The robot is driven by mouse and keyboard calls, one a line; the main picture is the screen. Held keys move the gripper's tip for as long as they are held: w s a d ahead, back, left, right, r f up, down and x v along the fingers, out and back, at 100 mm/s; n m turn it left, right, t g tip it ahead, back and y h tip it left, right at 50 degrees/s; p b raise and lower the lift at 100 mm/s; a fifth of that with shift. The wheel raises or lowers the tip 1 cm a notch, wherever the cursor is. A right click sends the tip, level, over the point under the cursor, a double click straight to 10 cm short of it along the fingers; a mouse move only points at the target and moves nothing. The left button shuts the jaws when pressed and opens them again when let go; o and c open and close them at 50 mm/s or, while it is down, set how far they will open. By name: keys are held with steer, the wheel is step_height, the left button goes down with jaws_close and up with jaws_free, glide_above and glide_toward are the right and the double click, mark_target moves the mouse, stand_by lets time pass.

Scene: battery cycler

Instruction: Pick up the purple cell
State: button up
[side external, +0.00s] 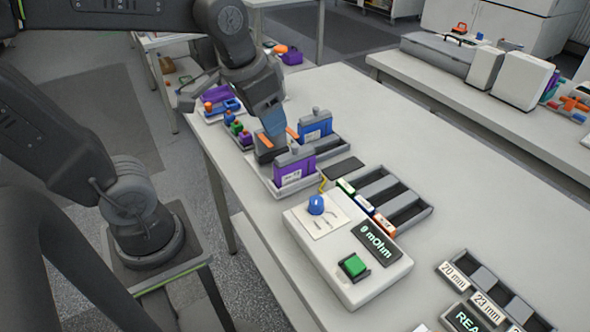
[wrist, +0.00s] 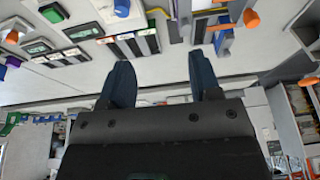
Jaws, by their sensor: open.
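A purple cell (side external: 293,172) with a white label and a grey top stands upright in a light tray on the bench, in the side external view. A blue cell (side external: 316,130) of similar shape stands behind it to the right. My gripper (side external: 273,132) points down just behind and left of the purple cell, apart from it as far as I can tell. In the wrist view its two dark blue fingers (wrist: 162,68) are spread with nothing between them. I cannot pick out the purple cell clearly in the wrist view.
A white meter (side external: 350,250) reading "0 mOhm", with a blue knob and green button, stands in front of the tray. A dark slotted rack (side external: 405,213) is to its right. Small coloured parts (side external: 237,127) stand behind left.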

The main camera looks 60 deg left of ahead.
mark_target(295, 153)
steer(key=w+a+f+g, duration=0.3)
steer(key=w+a+g, duration=0.1)
steer(key=w, duration=0.5)
step_height(295, 153, down, 8)
steer(key=shift+s+f, duration=0.1)
steer(key=shift+f, duration=0.05)
steer(key=shift+s+a+f, duration=0.1)
steer(key=shift+a+f, duration=0.05)
steer(key=shift+f, duration=1.2)
steer(key=shift+s+a+f, duration=0.1)
steer(key=shift+f, duration=1.2)
jaws_close()
